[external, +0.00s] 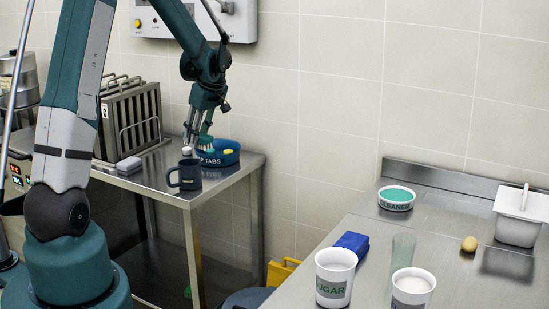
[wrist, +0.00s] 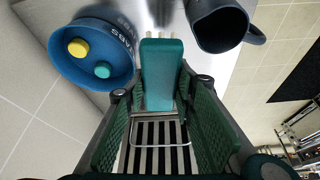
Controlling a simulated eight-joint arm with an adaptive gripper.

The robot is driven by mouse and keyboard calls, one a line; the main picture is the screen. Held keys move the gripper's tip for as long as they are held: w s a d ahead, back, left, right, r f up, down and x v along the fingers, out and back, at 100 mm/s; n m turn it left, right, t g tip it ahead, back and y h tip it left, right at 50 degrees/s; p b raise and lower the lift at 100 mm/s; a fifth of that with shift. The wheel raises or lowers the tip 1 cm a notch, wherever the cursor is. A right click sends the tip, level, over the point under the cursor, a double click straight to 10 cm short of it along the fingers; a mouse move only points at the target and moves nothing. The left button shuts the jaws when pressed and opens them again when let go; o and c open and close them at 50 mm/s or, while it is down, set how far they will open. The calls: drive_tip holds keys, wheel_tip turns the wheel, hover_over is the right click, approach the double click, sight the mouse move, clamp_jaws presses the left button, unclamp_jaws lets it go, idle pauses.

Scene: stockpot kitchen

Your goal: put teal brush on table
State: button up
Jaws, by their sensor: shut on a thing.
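A teal brush (wrist: 162,70) lies between the fingers of my gripper (wrist: 162,88) in the wrist view, and the fingers are shut on it. In the external view my gripper (external: 198,138) points down over the steel table (external: 218,186), between the blue tub and the dark mug. A small part of the teal brush (external: 208,141) shows beside the fingers there. I cannot tell whether the brush touches the table.
A blue tub (external: 222,160) marked TABS holds a yellow and a teal piece. A dark mug (external: 187,174) stands near the table's front edge. A slotted metal rack (external: 130,119) stands at the left. The counter (external: 345,226) at right holds tubs and a blue block.

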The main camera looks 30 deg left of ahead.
drive_tip(key=s+a+r+n+g+h+p, duration=0.1)
drive_tip(key=s+a+n+g+h, duration=0.15)
drive_tip(key=s+a+n, duration=0.7)
drive_tip(key=s+a+r+n+g+h, duration=0.1)
drive_tip(key=s+a+n+g+h, duration=0.15)
drive_tip(key=s+a+n, duration=0.7)
drive_tip(key=shift+n, duration=0.7)
drive_tip(key=shift+w+a+f, duration=0.65)
drive_tip(key=shift+a+f, duration=0.15)
drive_tip(key=shift+f, duration=0.1)
drive_tip(key=shift+w+a+f, duration=0.65)
drive_tip(key=shift+a+f, duration=0.15)
drive_tip(key=shift+f, duration=0.05)
drive_tip(key=shift+w+a+f, duration=0.65)
drive_tip(key=shift+a+f, duration=0.15)
drive_tip(key=shift+f, duration=0.1)
drive_tip(key=shift+w, duration=0.15)
drive_tip(key=shift+w+f, duration=0.5)
drive_tip(key=shift+w, duration=2.75)
drive_tip(key=shift+w+f, duration=0.55)
drive_tip(key=shift+w, duration=2.65)
drive_tip(key=shift+w+f, duration=0.5)
drive_tip(key=shift+w, duration=2.75)
